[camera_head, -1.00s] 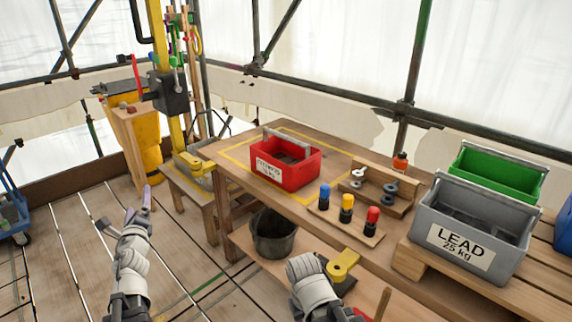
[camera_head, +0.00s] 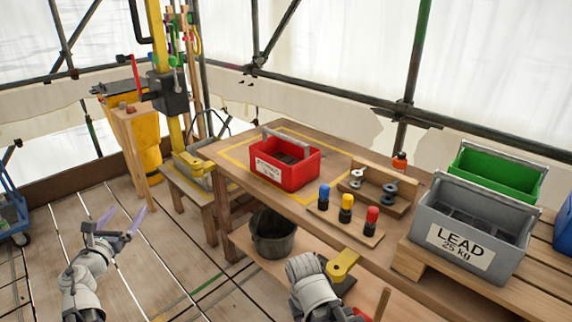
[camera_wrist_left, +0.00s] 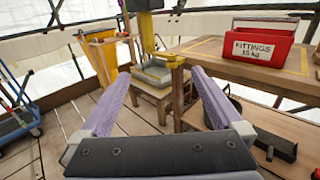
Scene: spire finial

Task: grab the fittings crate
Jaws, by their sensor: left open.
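The fittings crate (camera_head: 303,177) is an open red box with a grey handle bar and a white label. It stands upright on the wooden workbench, inside a yellow taped outline. In the left wrist view the crate (camera_wrist_left: 287,50) is at the upper right and its label reads FITTINGS. My left gripper (camera_head: 122,216) is open and empty, low over the plank floor, well left of the bench and apart from the crate. Its two purple fingers (camera_wrist_left: 160,74) are spread in the left wrist view. My right arm shows at the bottom centre; its fingers are not visible.
Blue, yellow and red pegs (camera_head: 346,205) stand right of the crate. The grey LEAD crate (camera_head: 461,246) and green crate (camera_head: 497,177) are farther right. A dark bucket (camera_head: 272,235) sits below the bench top. A low stool (camera_head: 193,186) stands left of the bench.

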